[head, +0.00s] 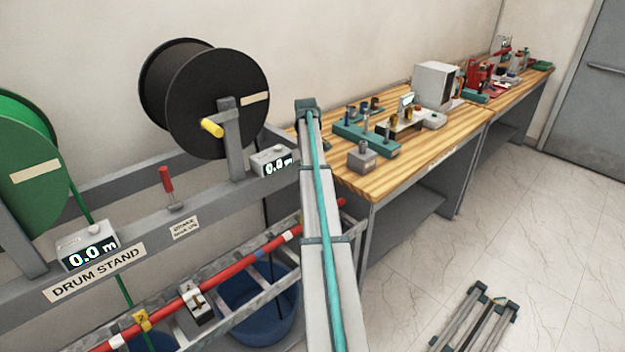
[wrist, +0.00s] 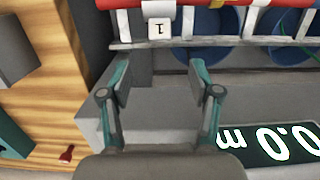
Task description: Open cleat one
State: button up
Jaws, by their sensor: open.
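In the wrist view, a white tag marked 1 (wrist: 158,27) shows at the top. It sits by a pale band around the red cable (wrist: 218,3), on the ladder rack. The upper part of this cleat is cut off by the picture's edge, so its latch cannot be made out. My gripper (wrist: 160,82) is open and empty, its two fingers spread below the tag in the picture and apart from it. In the head view the red cable (head: 240,268) runs along the rack. I cannot make out the tag marked 1 or my gripper there; my arm covers part of the rack.
The drum stand (head: 130,235) carries a black drum (head: 190,100), a green drum (head: 35,165) and a red-handled lever (head: 167,185). A length display (wrist: 270,145) lies close right of my gripper. The wooden workbench (head: 400,180) stands right; blue bins (head: 255,300) sit below the rack.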

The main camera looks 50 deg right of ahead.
jog(key=shift+w+r, duration=0.1)
jog(key=shift+r, duration=0.65)
